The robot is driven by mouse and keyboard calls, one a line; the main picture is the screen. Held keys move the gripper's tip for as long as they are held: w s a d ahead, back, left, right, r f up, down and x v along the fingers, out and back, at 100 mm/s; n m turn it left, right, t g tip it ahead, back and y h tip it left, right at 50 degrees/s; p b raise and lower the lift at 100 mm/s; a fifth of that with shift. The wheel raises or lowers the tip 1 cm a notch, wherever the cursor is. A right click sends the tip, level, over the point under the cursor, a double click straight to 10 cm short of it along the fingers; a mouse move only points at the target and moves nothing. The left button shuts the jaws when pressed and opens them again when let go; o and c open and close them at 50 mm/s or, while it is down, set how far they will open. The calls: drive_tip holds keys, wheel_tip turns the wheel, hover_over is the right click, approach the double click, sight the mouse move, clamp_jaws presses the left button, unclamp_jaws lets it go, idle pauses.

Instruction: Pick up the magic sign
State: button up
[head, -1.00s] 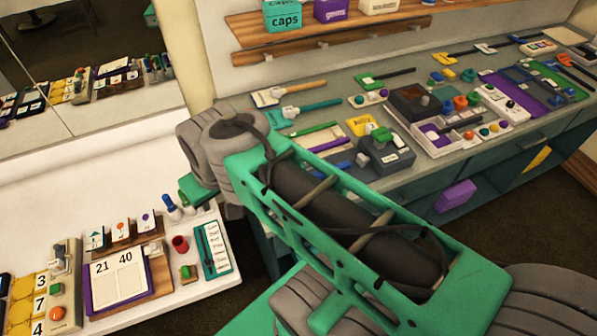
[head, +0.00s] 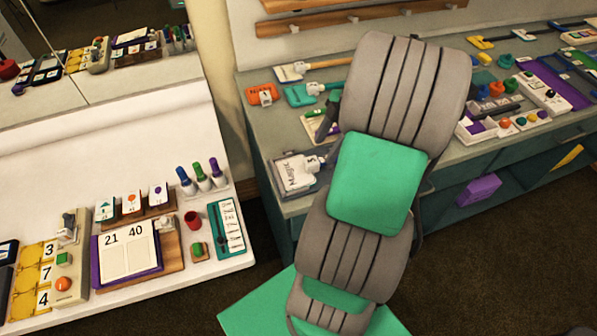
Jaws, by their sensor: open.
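The magic sign (head: 294,174) is a grey-framed plate with a white face lettered "Magic". It lies at the front left corner of the grey-green counter (head: 258,140), with a small white fitting at its right side. My grey and green arm stands just to the right of the sign and covers the counter behind it. My gripper cannot be made out; it seems hidden behind the arm. A small dark and green part shows at the arm's left edge, but I cannot tell what it is.
An orange sign (head: 262,94) and a teal tool (head: 300,95) lie behind the magic sign. A purple block (head: 478,190) sits below the counter.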

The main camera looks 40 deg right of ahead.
sight(319, 160)
drive_tip(key=x, duration=0.5)
drive_tip(key=shift+s, duration=0.25)
clamp_jaws()
